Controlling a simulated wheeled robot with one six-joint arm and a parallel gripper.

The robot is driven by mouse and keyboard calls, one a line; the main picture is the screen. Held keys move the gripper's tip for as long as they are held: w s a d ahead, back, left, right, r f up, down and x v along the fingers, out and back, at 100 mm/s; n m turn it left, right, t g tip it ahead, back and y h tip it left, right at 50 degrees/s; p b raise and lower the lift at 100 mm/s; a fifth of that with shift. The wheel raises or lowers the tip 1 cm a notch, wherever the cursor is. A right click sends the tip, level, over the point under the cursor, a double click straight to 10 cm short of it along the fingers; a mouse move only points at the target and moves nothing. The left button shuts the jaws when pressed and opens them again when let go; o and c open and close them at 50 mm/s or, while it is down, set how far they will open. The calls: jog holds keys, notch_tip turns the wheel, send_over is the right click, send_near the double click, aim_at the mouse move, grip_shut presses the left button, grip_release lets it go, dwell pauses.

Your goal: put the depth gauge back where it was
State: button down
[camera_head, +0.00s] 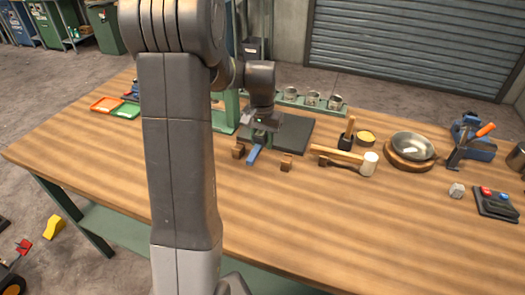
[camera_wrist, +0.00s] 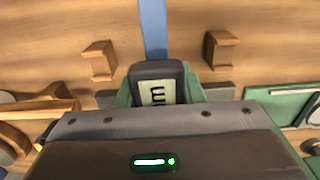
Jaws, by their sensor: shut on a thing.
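The depth gauge shows in the wrist view as a dark body with a pale display (camera_wrist: 158,92) and a long blue bar (camera_wrist: 153,30) reaching toward the picture's top. In the head view its blue bar (camera_head: 254,155) points toward the front of the table. My gripper (camera_head: 261,124) is shut on the gauge's body; the fingertips are mostly hidden. Two small wooden blocks stand one on each side of the bar, apart from it: one at left in the head view (camera_head: 238,151), one at right (camera_head: 287,162). I cannot tell whether the gauge touches the table.
A dark slab (camera_head: 298,134) lies behind the gripper. A green stand (camera_head: 225,120) is close on the left. A mallet (camera_head: 345,157), a metal bowl (camera_head: 411,146) and a blue vise (camera_head: 475,146) are on the right. The wooden tabletop (camera_head: 330,215) in front is clear.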

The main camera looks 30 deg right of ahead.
aim_at(262, 161)
jog(key=shift+f, duration=2.65)
jog(key=shift+f, duration=0.1)
jog(key=shift+f, duration=0.15)
jog(key=c, duration=1)
grip_release()
jog(key=shift+o, duration=0.2)
notch_tip(262, 161, up, 12)
jog(key=shift+r, duration=0.25)
